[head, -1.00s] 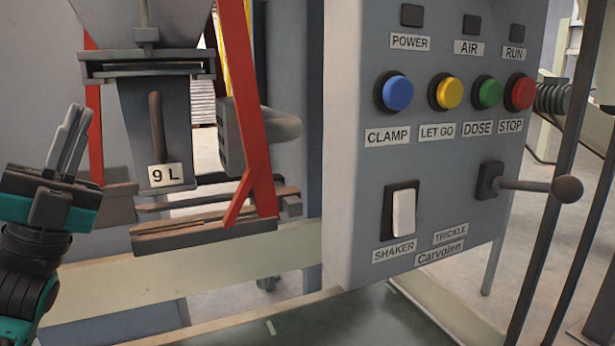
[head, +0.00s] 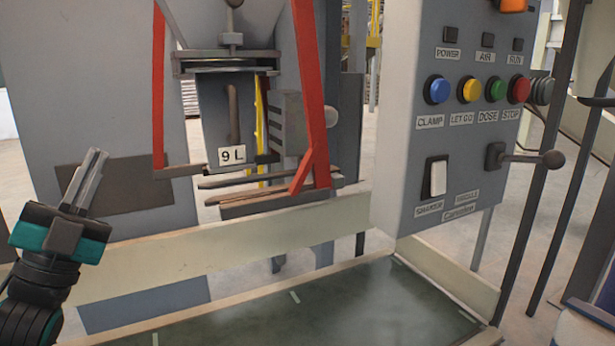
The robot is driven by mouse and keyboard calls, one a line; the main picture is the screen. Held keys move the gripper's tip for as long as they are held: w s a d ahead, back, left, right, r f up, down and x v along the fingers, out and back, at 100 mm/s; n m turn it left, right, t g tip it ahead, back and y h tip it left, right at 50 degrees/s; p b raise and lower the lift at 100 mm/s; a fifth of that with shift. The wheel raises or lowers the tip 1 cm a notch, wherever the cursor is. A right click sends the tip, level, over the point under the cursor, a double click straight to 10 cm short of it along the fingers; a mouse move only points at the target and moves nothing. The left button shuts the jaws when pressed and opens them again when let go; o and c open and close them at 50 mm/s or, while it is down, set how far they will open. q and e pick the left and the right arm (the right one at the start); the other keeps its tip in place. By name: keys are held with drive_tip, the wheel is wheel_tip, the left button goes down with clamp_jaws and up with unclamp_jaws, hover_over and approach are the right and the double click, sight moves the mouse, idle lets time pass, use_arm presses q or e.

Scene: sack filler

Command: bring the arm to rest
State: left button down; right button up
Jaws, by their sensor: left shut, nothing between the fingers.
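My left gripper (head: 91,178) is at the left side of the head view, fingers pointing up. Its two grey fingers lie together with nothing between them. It is apart from everything, in front of the grey machine body and left of the filling spout (head: 212,110). My right gripper is not in view.
The control panel (head: 400,120) stands at the right with blue, yellow, green and red buttons, a white shaker switch (head: 438,178) and a ball-ended lever (head: 552,159). Red bars (head: 313,90) flank the spout. A pale rail (head: 240,247) runs below, above a dark green platform (head: 330,310).

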use_arm(q)
drive_tip(key=w+d+f+n+g+y+p, duration=0.1)
drive_tip(key=d+f+n+g+y+p, duration=0.2)
drive_tip(key=f, duration=0.4)
drive_tip(key=f+n+g+y, duration=0.2)
drive_tip(key=f+n, duration=0.2)
drive_tip(key=f, duration=0.3)
drive_tip(key=w+d+f+n+g+y+p, duration=0.1)
drive_tip(key=d+f+n+g+y+p, duration=0.2)
drive_tip(key=f, duration=0.4)
drive_tip(key=s+d+f+n+g+p, duration=0.1)
drive_tip(key=s+d+f+n+g, duration=0.1)
drive_tip(key=s+f, duration=0.5)
drive_tip(key=s+d+f+n+g+p, duration=0.1)
drive_tip(key=s+d+f+g, duration=0.4)
drive_tip(key=f, duration=0.6)
drive_tip(key=s+n, duration=0.1)
drive_tip(key=s, duration=0.1)
drive_tip(key=shift+s+f+g+p, duration=0.15)
drive_tip(key=shift+s+g+p, duration=0.15)
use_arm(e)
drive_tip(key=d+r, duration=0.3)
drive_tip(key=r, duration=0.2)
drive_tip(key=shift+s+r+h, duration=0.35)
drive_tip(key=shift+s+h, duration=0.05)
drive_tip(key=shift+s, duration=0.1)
